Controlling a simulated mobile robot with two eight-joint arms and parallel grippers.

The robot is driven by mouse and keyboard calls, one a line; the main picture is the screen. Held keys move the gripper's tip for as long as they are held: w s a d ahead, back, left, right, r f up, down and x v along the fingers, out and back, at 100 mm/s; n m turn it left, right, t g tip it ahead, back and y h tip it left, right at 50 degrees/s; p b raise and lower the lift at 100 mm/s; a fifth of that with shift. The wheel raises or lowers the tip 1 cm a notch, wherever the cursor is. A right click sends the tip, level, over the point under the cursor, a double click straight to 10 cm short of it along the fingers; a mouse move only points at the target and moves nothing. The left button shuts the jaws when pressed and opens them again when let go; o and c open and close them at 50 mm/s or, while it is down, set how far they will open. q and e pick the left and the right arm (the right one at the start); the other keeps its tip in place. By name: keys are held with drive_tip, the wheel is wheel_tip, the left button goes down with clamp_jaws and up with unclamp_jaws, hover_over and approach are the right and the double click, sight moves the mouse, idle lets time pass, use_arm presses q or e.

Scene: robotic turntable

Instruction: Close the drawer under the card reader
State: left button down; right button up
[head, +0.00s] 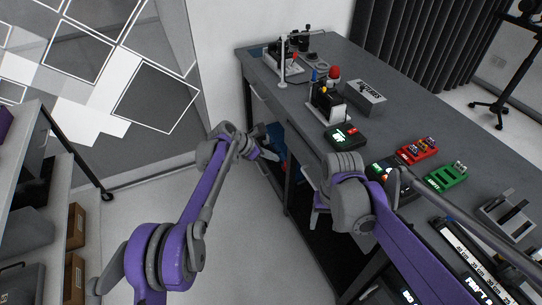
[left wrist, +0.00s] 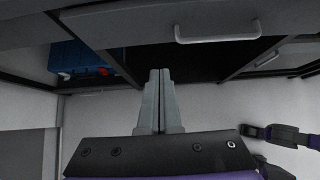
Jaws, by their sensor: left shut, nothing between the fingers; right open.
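The card reader appears to be a black device with a lit green display (head: 345,137) near the desk's front edge; another dark device with a green display (head: 381,172) is partly behind my right arm. In the left wrist view a grey drawer front with a pale bar handle (left wrist: 218,38) is at the top; I cannot tell how far it is pulled out. My left gripper (head: 269,155) is shut and empty, low beside the desk front; its fingers (left wrist: 160,75) point toward the dark opening under the drawer. My right gripper (head: 319,214) is open, mostly hidden by its own arm.
A blue box (left wrist: 82,60) sits in the opening under the desk (head: 257,62). Red (head: 416,150) and green (head: 446,177) holders stand on the desktop, with a grey box (head: 362,96) behind. A shelf (head: 60,180) is at the left; the floor between is clear.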

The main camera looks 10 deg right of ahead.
use_arm(q)
approach(316, 183)
drive_tip(key=s+a+r, duration=0.2)
drive_tip(key=s+r, duration=0.2)
drive_tip(key=r, duration=0.1)
drive_tip(key=shift+h, duration=0.3)
drive_tip(key=x, duration=0.9)
drive_tip(key=shift+w+d+f, duration=0.1)
drive_tip(key=shift+f, duration=0.1)
drive_tip(key=d, duration=0.2)
drive_tip(key=w+d, duration=0.1)
drive_tip(key=d, duration=0.1)
drive_tip(key=shift+w+d, duration=0.15)
drive_tip(key=shift+d, duration=0.2)
drive_tip(key=shift+r, duration=0.15)
drive_tip(key=shift+a+r, duration=0.2)
drive_tip(key=shift+r, duration=0.05)
drive_tip(key=v, duration=0.9)
drive_tip(key=shift+a, duration=0.4)
